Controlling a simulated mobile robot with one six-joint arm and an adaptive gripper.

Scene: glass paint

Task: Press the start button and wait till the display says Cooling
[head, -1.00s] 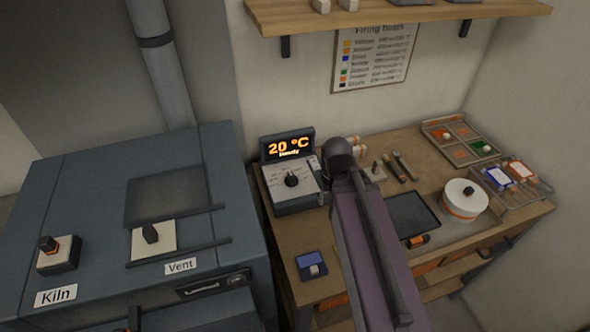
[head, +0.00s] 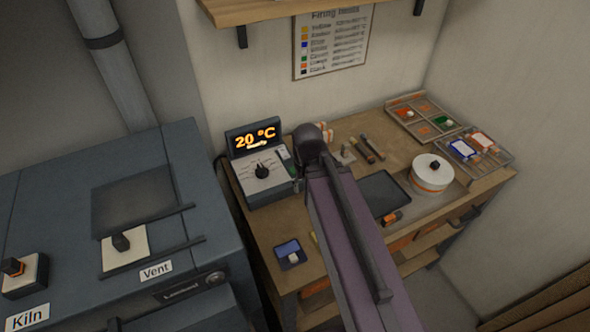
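The controller (head: 270,186) stands on the workbench beside the kiln. Its display (head: 253,139) glows orange with "20 °C" and a smaller word beneath, too blurred to read surely. A black dial (head: 262,171) sits on its pale front panel. A small green part, possibly the start button (head: 283,154), shows at the panel's right edge. My arm crosses the bench, with its dark end joint just right of the controller. My gripper (head: 298,184) is mostly hidden by my arm, close to the controller's right side. I cannot tell its opening or whether it touches anything.
The blue-grey kiln (head: 60,200) with knobs fills the left. The bench (head: 345,235) holds a dark tray (head: 384,193), a white round pot (head: 432,173), paint trays (head: 424,117) and a small blue item (head: 290,253). A wooden shelf (head: 265,10) hangs above.

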